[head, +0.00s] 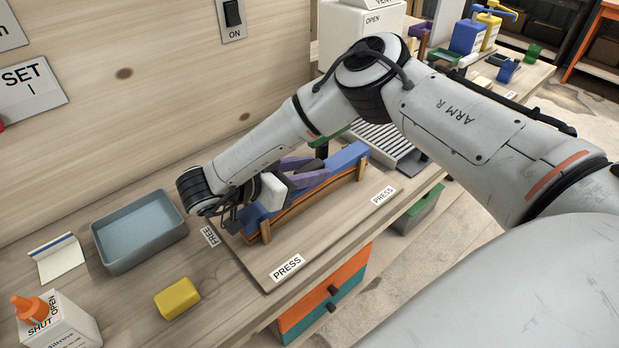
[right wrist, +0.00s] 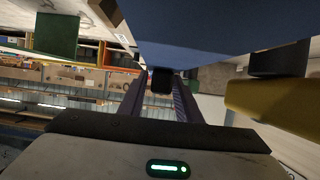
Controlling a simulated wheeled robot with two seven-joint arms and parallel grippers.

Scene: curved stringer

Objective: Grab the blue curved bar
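The blue curved bar (head: 349,155) lies along a brown wooden holder (head: 318,201) on the bench in the head view. My right arm reaches across from the right, and its wrist is at the bar's left end. My right gripper (head: 312,170) has purple fingers that lie over the middle of the bar and partly hide it. In the right wrist view the fingers are apart, with a gap between them. The bar's blue surface (right wrist: 215,30) fills the top of that view, close to the fingertips. I cannot tell whether they touch it. My left gripper is out of view.
A grey-blue tray (head: 140,232), a yellow block (head: 177,298) and a white box with an orange nozzle (head: 58,322) stand at the left. A wooden wall rises behind the bench. A board marked PRESS (head: 287,267) lies under the holder. Drawers (head: 325,300) are below.

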